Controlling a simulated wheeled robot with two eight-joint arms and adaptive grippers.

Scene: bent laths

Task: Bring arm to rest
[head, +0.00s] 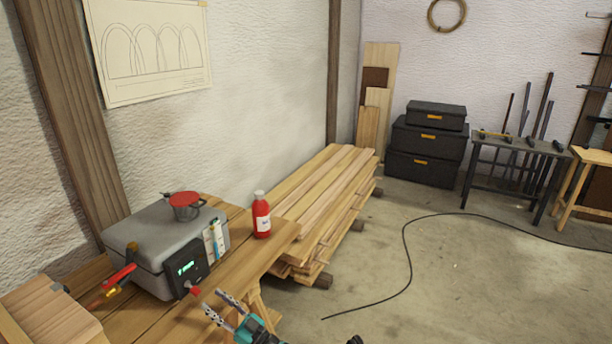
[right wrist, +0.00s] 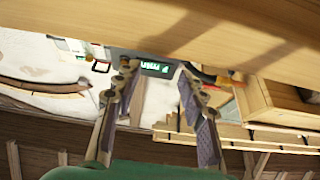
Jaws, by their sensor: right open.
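My right gripper (head: 213,301) is at the bottom of the head view, in front of the wooden workbench's (head: 236,272) near edge. Its two fingers are apart with nothing between them. In the right wrist view the open fingers (right wrist: 157,72) point toward the bench edge (right wrist: 210,35) and the green display (right wrist: 156,67) of the grey box. The grey steam box (head: 140,238) stands on the bench, left of and beyond the gripper, with a red knob (head: 195,291) low on its front. My left gripper is not in view.
Red-handled tools (head: 118,278) are at the box's left. Stacked planks (head: 318,190) lie beyond the bench. A black cable (head: 405,260) crosses otherwise clear floor at right.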

